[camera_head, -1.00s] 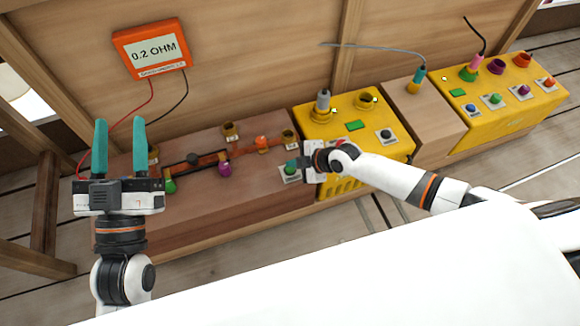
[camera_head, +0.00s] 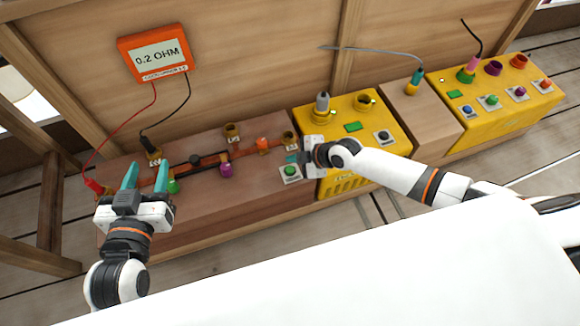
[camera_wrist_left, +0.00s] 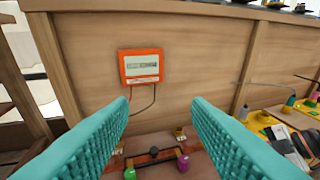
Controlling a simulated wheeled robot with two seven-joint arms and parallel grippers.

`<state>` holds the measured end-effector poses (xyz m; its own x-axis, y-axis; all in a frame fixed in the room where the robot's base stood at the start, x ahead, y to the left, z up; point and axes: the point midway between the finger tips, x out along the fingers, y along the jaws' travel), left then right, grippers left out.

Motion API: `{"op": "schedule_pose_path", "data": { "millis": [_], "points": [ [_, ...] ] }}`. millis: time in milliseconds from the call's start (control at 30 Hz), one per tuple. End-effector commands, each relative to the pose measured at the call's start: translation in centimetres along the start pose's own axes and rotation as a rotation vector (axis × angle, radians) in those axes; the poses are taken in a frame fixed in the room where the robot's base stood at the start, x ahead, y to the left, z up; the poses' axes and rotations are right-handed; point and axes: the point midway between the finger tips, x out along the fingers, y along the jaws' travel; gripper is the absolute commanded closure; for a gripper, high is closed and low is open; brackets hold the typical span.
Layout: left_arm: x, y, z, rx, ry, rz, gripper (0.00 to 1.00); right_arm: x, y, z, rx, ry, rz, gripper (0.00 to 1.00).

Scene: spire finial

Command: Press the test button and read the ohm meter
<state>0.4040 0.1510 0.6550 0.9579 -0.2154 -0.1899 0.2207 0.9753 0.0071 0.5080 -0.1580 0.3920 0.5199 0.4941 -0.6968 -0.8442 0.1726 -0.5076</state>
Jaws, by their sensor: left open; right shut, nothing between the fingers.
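The orange ohm meter (camera_head: 157,53) hangs on the wooden back panel and its screen reads 0.2 OHM. It also shows in the left wrist view (camera_wrist_left: 141,66), where the reading is too small to make out. A green button (camera_head: 290,171) on a pale plate sits at the right end of the brown wooden block. My right gripper (camera_head: 297,158) is shut and empty, just above and beside that button; I cannot tell whether it touches it. My left gripper (camera_head: 147,178) is open and empty, over the left end of the block, with the meter beyond its fingers.
The brown block (camera_head: 240,205) carries brass sockets and green, purple and orange knobs along a track. Red and black leads run from the meter to its left end. Yellow boxes (camera_head: 355,160) with buttons stand to the right, with a wooden block (camera_head: 425,110) between.

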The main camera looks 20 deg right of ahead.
Motion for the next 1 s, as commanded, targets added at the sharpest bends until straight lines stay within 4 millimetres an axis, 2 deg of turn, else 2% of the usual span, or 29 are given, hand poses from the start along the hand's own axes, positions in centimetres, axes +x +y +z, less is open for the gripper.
{"op": "schedule_pose_path", "data": {
  "millis": [433,1000],
  "points": [
    [-1.3,0.6,-3.9,0.001,0.252,0.015,0.56,-0.9,-0.7,0.7,0.001,0.000,0.000,1.00],
    [-1.4,0.6,-4.2,0.001,0.268,0.015,0.56,-0.9,-0.7,0.7,0.001,0.000,0.000,1.00]
  ]
}}
